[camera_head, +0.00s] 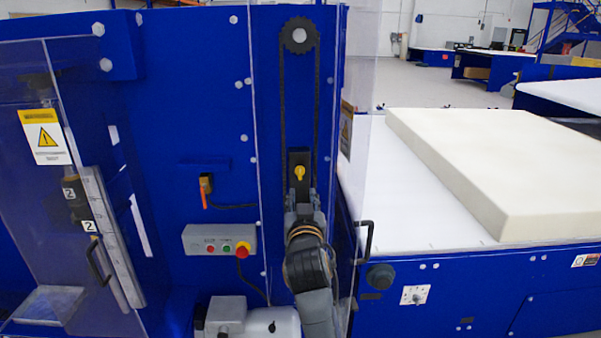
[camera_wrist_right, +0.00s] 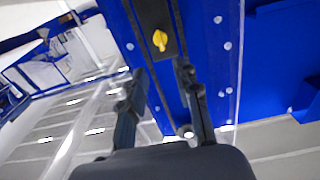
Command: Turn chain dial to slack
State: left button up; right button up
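The chain dial (camera_head: 299,172) is a small yellow knob on a black plate (camera_head: 299,156) on the blue machine front, between the two runs of the chain (camera_head: 282,110). In the right wrist view the yellow dial (camera_wrist_right: 160,40) lies beyond the fingertips. My right gripper (camera_head: 302,196) is just below the dial in the head view. In the wrist view its two fingers (camera_wrist_right: 162,72) stand apart with nothing between them, and the dial shows in line with the gap. I see no contact with the dial. My left gripper is not in view.
A clear panel (camera_head: 356,110) with a black handle (camera_head: 367,236) stands right of my right arm. A grey control box (camera_head: 219,240) with buttons is on the left. A cream foam block (camera_head: 500,165) lies on the white table (camera_head: 372,205) at right.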

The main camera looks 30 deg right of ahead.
aim_at(300, 173)
jog(key=p+x, duration=0.3)
jog(key=x, duration=0.6)
jog(key=shift+w+d+r, duration=0.1)
jog(key=shift+w, duration=0.25)
jog(key=shift+p+x, duration=0.45)
jog(key=shift+x, duration=0.4)
grip_shut()
